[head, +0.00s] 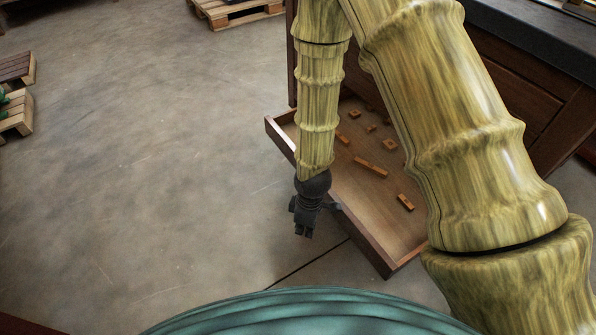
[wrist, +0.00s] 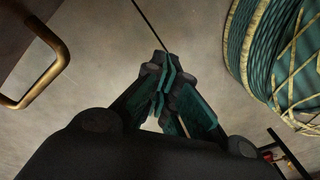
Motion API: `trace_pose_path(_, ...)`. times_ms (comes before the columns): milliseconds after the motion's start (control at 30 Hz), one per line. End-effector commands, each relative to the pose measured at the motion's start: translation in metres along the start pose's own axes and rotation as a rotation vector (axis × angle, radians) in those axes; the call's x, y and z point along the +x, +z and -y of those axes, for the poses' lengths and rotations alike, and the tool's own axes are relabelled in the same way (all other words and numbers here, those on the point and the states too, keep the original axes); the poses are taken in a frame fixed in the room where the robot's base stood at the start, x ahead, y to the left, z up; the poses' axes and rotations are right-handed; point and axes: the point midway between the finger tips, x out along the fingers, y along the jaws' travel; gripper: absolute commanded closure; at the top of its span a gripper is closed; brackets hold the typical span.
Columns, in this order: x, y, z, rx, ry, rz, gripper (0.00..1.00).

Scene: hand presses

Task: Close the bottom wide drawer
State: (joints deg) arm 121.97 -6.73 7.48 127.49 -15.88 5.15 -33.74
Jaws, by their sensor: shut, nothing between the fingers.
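The bottom wide drawer (head: 375,240) is pulled out from a dark wooden cabinet (head: 520,85). Several small wooden pieces (head: 370,167) lie on its floor. My gripper (head: 305,232) is shut and empty, pointing down in front of the drawer's front panel, near its middle in the head view. I cannot tell whether it touches the panel. In the wrist view my gripper (wrist: 168,75) shows its fingertips together over bare floor. A brass handle (wrist: 40,75) on a dark wooden face, likely the drawer front, is at the upper left there, apart from the fingers. My arm hides part of the drawer.
The concrete floor (head: 150,180) left of the drawer is clear. Wooden pallets stand at the far left (head: 18,110) and at the top (head: 235,12). The cabinet has a dark worktop (head: 540,35). My teal base is close below the drawer in the head view.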

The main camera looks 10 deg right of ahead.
Motion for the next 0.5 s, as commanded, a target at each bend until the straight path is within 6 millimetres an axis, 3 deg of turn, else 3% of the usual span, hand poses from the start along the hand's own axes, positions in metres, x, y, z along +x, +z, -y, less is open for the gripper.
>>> trace_pose_path(33, -0.014, -0.017, -0.012, -0.092, 0.018, 0.010, 1.00)
trace_pose_path(200, -0.067, -0.061, -0.043, -0.418, 0.064, 0.088, 1.00)
trace_pose_path(500, -0.148, -0.108, -0.077, -0.803, 0.131, 0.255, 1.00)
